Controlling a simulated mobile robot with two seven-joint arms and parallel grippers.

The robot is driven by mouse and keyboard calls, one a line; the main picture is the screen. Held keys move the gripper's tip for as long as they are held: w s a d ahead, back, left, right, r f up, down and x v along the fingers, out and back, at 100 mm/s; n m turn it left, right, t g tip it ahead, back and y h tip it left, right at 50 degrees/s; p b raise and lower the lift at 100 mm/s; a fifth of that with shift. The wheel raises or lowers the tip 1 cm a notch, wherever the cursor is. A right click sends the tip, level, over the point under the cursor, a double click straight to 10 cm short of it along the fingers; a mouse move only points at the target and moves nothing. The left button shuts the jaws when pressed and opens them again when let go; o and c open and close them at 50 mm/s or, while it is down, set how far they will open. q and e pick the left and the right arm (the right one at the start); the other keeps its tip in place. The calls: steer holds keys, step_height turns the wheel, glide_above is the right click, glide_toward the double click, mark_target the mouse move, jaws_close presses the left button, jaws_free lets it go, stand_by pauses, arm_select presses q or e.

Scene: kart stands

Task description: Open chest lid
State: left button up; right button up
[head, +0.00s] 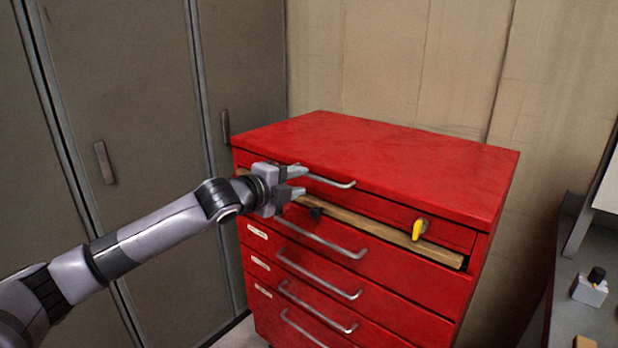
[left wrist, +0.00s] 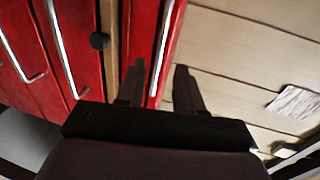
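The chest (head: 385,150) is a red metal cabinet with a flat, closed top lid and several drawers with silver bar handles. The uppermost bar handle (head: 330,181) sits on the front just under the top. My left gripper (head: 302,181) is at the front upper left of the chest, its two fingers apart, one above the other. In the left wrist view, the fingers (left wrist: 160,82) are spread and the uppermost handle (left wrist: 164,45) runs between them in the picture. I cannot tell whether they touch it. My right gripper is not in view.
A wooden strip (head: 390,232) runs across the front below the top panel, with a black knob (head: 316,212) and a yellow key-like latch (head: 418,229). Grey lockers (head: 110,120) stand at left. A dark bench (head: 575,260) with small items stands at right.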

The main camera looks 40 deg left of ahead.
mark_target(314, 177)
arm_select(q)
steer(key=shift+p+x, duration=0.3)
steer(key=shift+x, duration=2.35)
jaws_close()
